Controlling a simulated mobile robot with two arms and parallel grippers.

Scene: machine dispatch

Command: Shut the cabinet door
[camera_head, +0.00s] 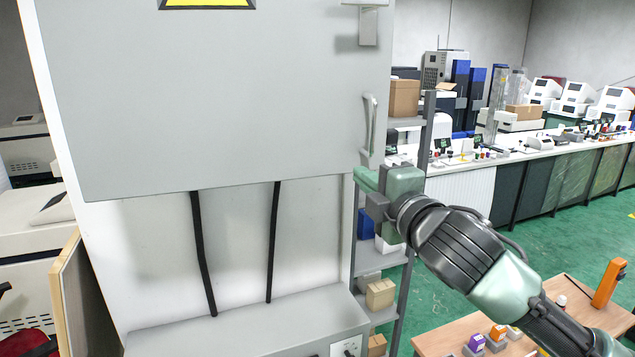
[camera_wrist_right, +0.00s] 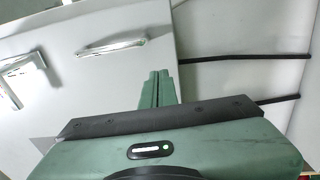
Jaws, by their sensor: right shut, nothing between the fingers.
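The grey cabinet door (camera_head: 220,90) fills the upper left of the head view, with a yellow warning label at its top. Its front looks nearly flush with the cabinet; I cannot tell if a gap is left. The door handle (camera_head: 369,128) is a vertical bar near the right edge; it also shows in the right wrist view (camera_wrist_right: 112,47). My right gripper (camera_head: 362,178) is at the door's lower right corner, just below the handle. Its fingers (camera_wrist_right: 157,88) are together and empty, close to or touching the door; contact is unclear. My left gripper is not in view.
Two black cables (camera_head: 203,255) run below the door to a grey ledge (camera_head: 250,322). A shelf rack (camera_head: 408,250) with boxes stands behind my right gripper. A wooden table (camera_head: 450,338) with small items is at the lower right. Green floor lies between the table and the long workbench.

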